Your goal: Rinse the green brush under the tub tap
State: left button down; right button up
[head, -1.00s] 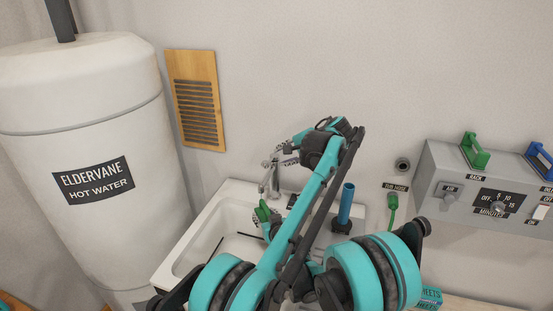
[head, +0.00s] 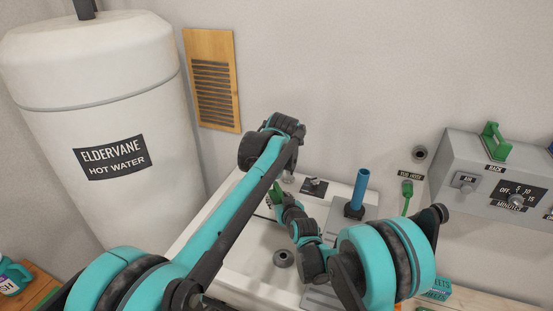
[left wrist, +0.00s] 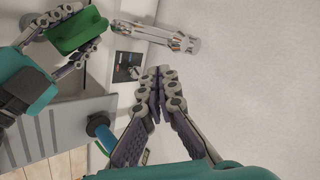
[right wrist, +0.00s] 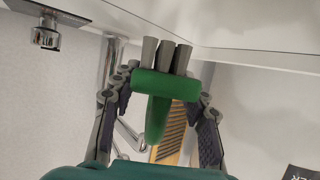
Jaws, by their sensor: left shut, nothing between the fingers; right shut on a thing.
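The green brush (right wrist: 165,86) is in my right gripper (right wrist: 162,84), which is shut on it; its grey bristle tufts point up in the right wrist view. The brush also shows in the head view (head: 275,190), over the white tub (head: 244,268), and at the upper left of the left wrist view (left wrist: 75,30). My left gripper (left wrist: 157,72) is shut and empty, apart from the metal tap (left wrist: 162,36) in the left wrist view. In the head view my left arm hides its own gripper and most of the tap. No running water shows.
A blue upright tube (head: 360,190) stands on the tub's right ledge. A small dark control plate (head: 314,187) is at the back rim. A green-handled hose (head: 407,195) and a grey timer box (head: 500,185) are on the wall. A white hot water tank (head: 95,130) stands left.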

pick_arm(q)
jog(key=w+a+f+m+t, duration=0.2)
jog(key=a+m+t, duration=0.2)
jog(key=a+m, duration=0.15)
jog(key=w+a+f+m+t, duration=0.2)
jog(key=w+a+m+t, duration=0.15)
jog(key=m, duration=0.25)
jog(key=s+d+f+m+t+h, duration=0.1)
jog(key=s+f+m+h, duration=0.15)
jog(key=s+m, duration=0.4)
jog(key=s+f+m+t+h, duration=0.1)
jog(key=s+f+m+h, duration=0.2)
jog(key=m, duration=0.6)
jog(key=shift+g+h, duration=0.25)
jog(key=shift+h, duration=0.4)
jog(key=x, duration=0.3)
jog(key=r+x, duration=0.1)
jog(key=x, duration=0.6)
jog(key=shift+s+r, duration=0.15)
jog(key=shift+d+r, duration=0.15)
jog(key=shift+r, duration=0.65)
